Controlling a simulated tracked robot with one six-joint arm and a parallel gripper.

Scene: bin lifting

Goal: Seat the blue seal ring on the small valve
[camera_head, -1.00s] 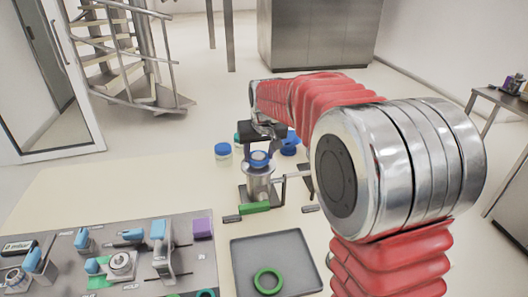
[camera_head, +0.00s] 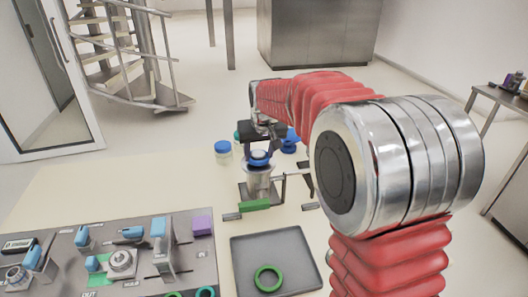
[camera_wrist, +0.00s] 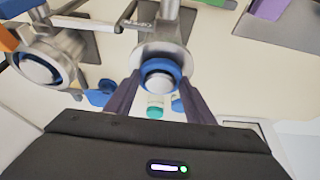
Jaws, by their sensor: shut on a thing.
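The small valve (camera_head: 259,187) is a metal cylinder with a green handle, upright on a dark base in the middle of the bench in the head view. The blue seal ring (camera_head: 259,157) is at its top; in the wrist view the ring (camera_wrist: 160,76) lies between my two dark fingers over the valve's metal flange (camera_wrist: 161,52), with a pale round centre inside it. My gripper (camera_wrist: 157,93) is shut on the ring. It reaches the valve from above and behind in the head view (camera_head: 260,145). I cannot tell whether the ring rests fully on the valve.
A wider metal valve with a blue ring (camera_wrist: 38,68) stands to the left in the wrist view. A blue-lidded jar (camera_head: 223,150) and a blue part (camera_head: 289,143) stand behind. A grey tray (camera_head: 300,262) holds a green ring (camera_head: 268,278). A control panel (camera_head: 190,262) lies front left.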

